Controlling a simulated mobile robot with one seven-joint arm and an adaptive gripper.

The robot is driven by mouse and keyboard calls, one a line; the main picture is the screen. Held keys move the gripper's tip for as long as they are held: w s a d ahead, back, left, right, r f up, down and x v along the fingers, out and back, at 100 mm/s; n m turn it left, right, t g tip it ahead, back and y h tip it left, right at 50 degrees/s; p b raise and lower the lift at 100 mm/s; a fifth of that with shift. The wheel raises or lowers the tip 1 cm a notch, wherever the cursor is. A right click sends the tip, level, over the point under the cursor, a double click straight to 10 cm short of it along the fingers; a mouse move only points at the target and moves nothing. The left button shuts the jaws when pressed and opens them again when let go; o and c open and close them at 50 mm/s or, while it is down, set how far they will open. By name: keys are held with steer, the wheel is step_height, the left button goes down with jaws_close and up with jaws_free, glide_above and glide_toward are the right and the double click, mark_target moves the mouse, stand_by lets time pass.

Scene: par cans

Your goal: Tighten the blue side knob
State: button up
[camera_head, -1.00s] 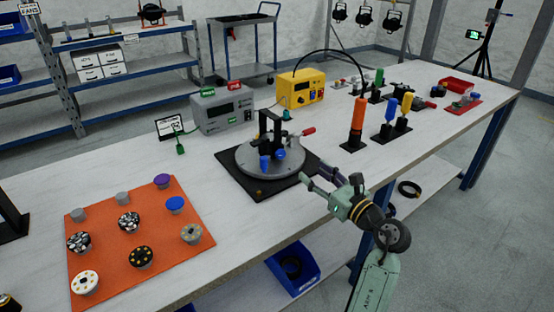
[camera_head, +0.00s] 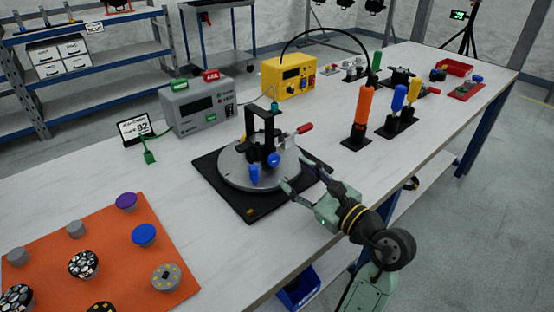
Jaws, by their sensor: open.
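A black fixture (camera_head: 250,128) stands upright on a round grey turntable (camera_head: 232,172), which sits on a black square mat (camera_head: 250,206). A blue knob (camera_head: 273,159) is on the side of the fixture, towards my gripper. Another blue piece (camera_head: 254,173) is just left of it, and a red-handled clamp (camera_head: 304,128) is on the right. My gripper (camera_head: 290,177) is open and empty at the right front edge of the mat. Its fingers point left towards the turntable, apart from the blue knob. I cannot tell the exact height of the fingers above the mat.
A grey instrument box (camera_head: 197,107) and a yellow box (camera_head: 290,77) stand behind the turntable. Orange (camera_head: 360,119), blue (camera_head: 399,98) and yellow (camera_head: 413,92) handled tools stand upright to the right. An orange mat (camera_head: 60,255) with several round parts lies at front left.

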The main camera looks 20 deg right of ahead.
mark_target(276, 160)
steer(key=p+x, duration=0.1)
steer(key=x, duration=0.5)
steer(key=shift+w, duration=0.25)
steer(key=c, duration=1.1)
steer(key=shift+r+p, duration=0.1)
steer(key=shift+p, duration=0.3)
